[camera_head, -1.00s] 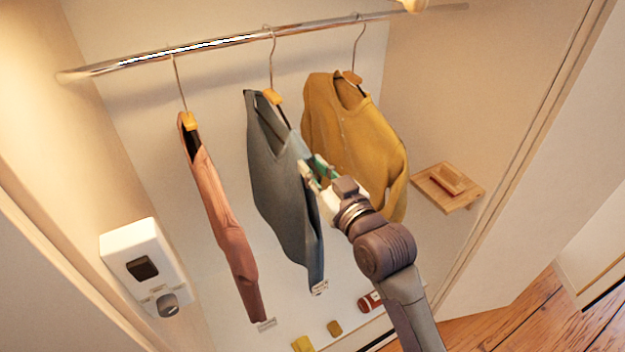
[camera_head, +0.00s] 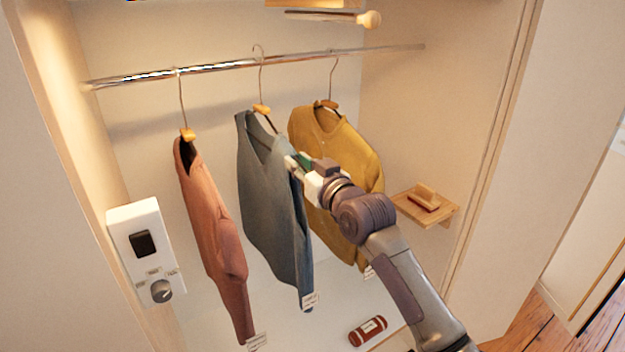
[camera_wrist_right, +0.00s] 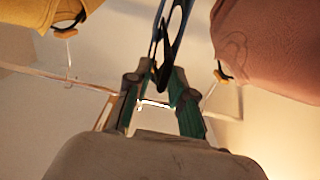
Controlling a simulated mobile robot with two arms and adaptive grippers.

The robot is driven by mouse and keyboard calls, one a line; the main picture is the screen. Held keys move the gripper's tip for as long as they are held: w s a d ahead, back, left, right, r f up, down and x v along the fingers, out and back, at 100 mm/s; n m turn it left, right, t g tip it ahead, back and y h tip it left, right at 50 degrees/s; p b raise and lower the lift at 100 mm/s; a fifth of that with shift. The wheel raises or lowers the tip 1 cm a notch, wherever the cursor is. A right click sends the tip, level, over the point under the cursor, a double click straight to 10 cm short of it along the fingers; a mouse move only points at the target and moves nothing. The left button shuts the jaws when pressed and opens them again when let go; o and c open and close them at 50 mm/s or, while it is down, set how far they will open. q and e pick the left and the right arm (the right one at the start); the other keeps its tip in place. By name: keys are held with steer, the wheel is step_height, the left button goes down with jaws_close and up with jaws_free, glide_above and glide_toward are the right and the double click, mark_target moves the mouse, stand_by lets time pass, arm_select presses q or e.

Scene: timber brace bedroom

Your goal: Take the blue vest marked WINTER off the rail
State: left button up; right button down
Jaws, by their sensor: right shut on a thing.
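The blue-grey vest (camera_head: 268,200) hangs in the middle of the rail (camera_head: 220,66) on a hanger with a wooden centre, its hook over the rail. A small white tag (camera_head: 309,301) hangs at its hem, its print too small to read. My right gripper (camera_head: 294,165) is at the vest's right shoulder edge and is shut on the vest. In the right wrist view, the green-sided fingers (camera_wrist_right: 160,88) close around a dark blue strip of the vest (camera_wrist_right: 174,38). My left gripper is not in view.
A salmon garment (camera_head: 212,230) hangs left of the vest, and a mustard cardigan (camera_head: 335,150) hangs close behind my right gripper. A white box with a dial (camera_head: 145,245) is on the left wall. A small wooden shelf (camera_head: 440,211) is on the right wall. A red-brown roll (camera_head: 368,331) lies below.

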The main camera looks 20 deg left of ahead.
steer(key=shift+p+v, duration=0.65)
steer(key=shift+v, duration=0.3)
steer(key=p+v, duration=0.5)
steer(key=v, duration=3.3)
steer(key=shift+p, duration=0.35)
stand_by(0.3)
steer(key=shift+f, duration=0.1)
stand_by(0.3)
